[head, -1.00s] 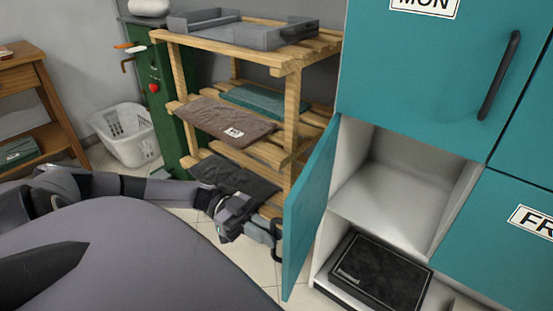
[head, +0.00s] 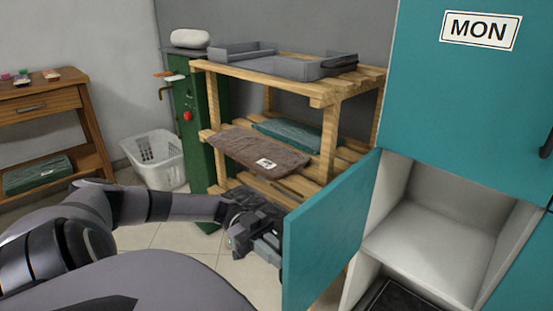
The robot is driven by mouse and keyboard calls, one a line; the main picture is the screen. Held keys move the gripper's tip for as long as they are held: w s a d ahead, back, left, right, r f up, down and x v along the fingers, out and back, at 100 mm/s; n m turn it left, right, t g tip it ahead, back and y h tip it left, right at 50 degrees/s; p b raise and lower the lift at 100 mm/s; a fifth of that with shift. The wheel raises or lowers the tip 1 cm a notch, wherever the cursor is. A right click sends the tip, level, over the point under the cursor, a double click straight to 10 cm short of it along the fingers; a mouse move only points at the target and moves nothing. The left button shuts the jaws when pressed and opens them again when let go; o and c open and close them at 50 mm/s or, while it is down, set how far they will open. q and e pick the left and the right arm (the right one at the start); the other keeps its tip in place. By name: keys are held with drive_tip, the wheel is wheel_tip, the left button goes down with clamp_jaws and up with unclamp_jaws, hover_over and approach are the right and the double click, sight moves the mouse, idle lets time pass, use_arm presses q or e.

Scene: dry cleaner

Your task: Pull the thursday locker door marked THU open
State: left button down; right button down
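The open teal locker door (head: 335,235) stands swung well out from the compartment (head: 430,245) below the MON door. Its inner face is toward me; its outer face, handle and any THU marking are hidden. My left gripper (head: 270,246) is at the outer side of this door, close to its free edge. The door hides its fingertips, so I cannot tell whether it is open or shut, or whether it touches the handle. My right gripper is not in view.
The closed MON door (head: 465,95) is above the open compartment. A dark folded item (head: 392,298) lies in the compartment below. A wooden rack (head: 330,120) with folded garments stands behind my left arm. A white basket (head: 155,160) and wooden table (head: 40,105) are at left.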

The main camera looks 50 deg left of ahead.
use_arm(q)
drive_tip(key=c, duration=1.2)
unclamp_jaws()
drive_tip(key=shift+w, duration=0.2)
drive_tip(key=shift+o, duration=0.2)
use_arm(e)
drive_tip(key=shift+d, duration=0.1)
use_arm(q)
drive_tip(key=a+b, duration=0.1)
drive_tip(key=a, duration=0.6)
drive_tip(key=shift+s, duration=0.35)
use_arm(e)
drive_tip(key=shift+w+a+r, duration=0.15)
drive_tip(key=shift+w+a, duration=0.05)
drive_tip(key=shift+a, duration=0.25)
